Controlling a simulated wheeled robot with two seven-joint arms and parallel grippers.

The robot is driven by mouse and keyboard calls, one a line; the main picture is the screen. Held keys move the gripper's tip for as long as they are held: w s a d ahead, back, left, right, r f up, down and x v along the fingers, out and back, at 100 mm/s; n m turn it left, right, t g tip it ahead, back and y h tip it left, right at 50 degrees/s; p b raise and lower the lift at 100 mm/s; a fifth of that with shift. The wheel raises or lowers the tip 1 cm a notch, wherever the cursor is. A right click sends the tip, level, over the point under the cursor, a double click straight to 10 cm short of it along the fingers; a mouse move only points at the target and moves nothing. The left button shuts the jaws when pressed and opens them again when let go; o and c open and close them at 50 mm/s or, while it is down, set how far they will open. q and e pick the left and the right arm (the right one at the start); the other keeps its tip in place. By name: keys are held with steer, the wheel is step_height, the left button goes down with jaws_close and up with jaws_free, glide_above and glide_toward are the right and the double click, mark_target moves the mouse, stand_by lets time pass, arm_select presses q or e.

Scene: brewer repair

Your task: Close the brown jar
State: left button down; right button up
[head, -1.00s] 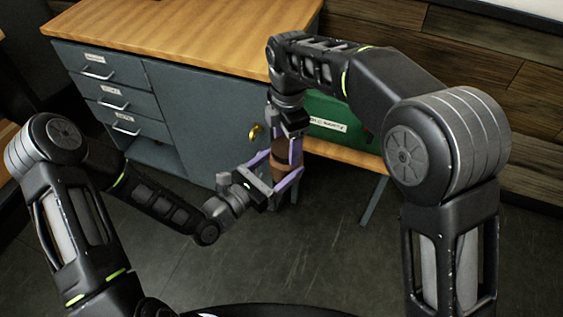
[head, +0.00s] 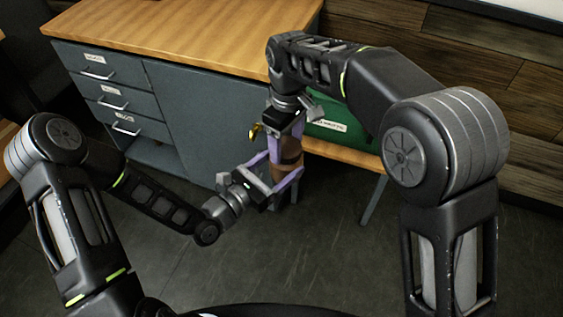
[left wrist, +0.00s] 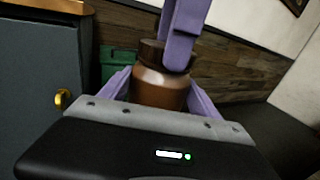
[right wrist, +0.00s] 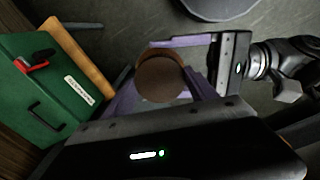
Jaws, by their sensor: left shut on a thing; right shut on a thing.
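The brown jar (head: 292,170) is upright in the air, in front of the cabinet. My left gripper (head: 284,174) is shut on the jar's body from the side; its purple fingers flank the glossy brown body (left wrist: 160,90) in the left wrist view. A darker brown lid (head: 291,150) sits at the top of the jar. My right gripper (head: 289,138) points down from above and is shut on the lid. In the right wrist view the lid's round top (right wrist: 161,78) shows between its fingers. The seam between lid and jar is too small to judge.
A grey cabinet (head: 205,125) with a wooden top (head: 190,35) and several drawers stands behind at left. A green box (head: 328,132) with a white label and red latch sits on a low wooden bench (head: 345,152) behind the jar. The floor around is clear.

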steer(key=m, duration=0.5)
steer(key=shift+m, duration=0.3)
steer(key=m, duration=0.2)
steer(key=shift+m, duration=0.4)
steer(key=m, duration=0.8)
steer(key=o, duration=1.6)
steer(key=shift+r, duration=0.1)
step_height(320, 180, up, 7)
steer(key=shift+r, duration=0.15)
steer(key=shift+w, duration=0.1)
